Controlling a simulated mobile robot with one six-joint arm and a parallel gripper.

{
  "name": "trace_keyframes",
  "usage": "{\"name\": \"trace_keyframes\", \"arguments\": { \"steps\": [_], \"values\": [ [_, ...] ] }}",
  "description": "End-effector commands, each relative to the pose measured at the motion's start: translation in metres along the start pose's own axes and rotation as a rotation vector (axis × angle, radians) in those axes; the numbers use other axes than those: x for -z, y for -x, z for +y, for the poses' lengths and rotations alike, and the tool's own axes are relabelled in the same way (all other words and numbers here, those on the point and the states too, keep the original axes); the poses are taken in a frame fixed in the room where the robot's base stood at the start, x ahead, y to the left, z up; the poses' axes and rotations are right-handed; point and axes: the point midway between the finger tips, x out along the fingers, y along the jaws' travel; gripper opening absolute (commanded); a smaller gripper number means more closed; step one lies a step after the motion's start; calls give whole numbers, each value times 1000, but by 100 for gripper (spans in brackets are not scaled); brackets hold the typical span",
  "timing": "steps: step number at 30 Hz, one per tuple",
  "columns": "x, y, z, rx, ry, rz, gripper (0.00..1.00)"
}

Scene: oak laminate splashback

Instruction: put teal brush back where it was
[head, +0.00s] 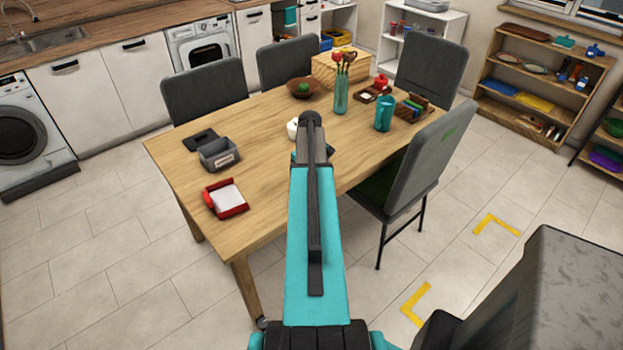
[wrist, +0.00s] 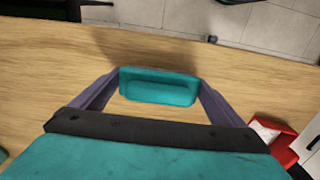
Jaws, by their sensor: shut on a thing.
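The teal brush (wrist: 158,88) shows in the wrist view as a teal block with a raised, rounded part. It is between the two purple-grey fingers of my gripper (wrist: 158,84), which is shut on it. Below the brush lies the wooden table top; I cannot tell the exact height above it. In the head view my teal arm reaches over the table (head: 265,135) and hides the gripper and the brush.
A red tray with white paper (head: 241,211) and a grey bin (head: 219,163) stand left of my arm. Grey chairs (head: 432,150) surround the table.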

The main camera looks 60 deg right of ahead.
Motion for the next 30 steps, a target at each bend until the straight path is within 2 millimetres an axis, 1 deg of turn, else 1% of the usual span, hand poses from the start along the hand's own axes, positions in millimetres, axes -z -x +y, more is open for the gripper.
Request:
{"name": "trace_keyframes", "arguments": {
  "steps": [6, 19, 20, 21, 30],
  "values": [
    [0, -10, 0, 0, 0, 0, 76],
    [0, -14, 0, 0, 0, 0, 76],
    [0, -14, 0, 0, 0, 0, 98],
    [0, -14, 0, 0, 0, 0, 100],
    [0, -11, 0, 0, -1, 0, 100]
  ]
}}
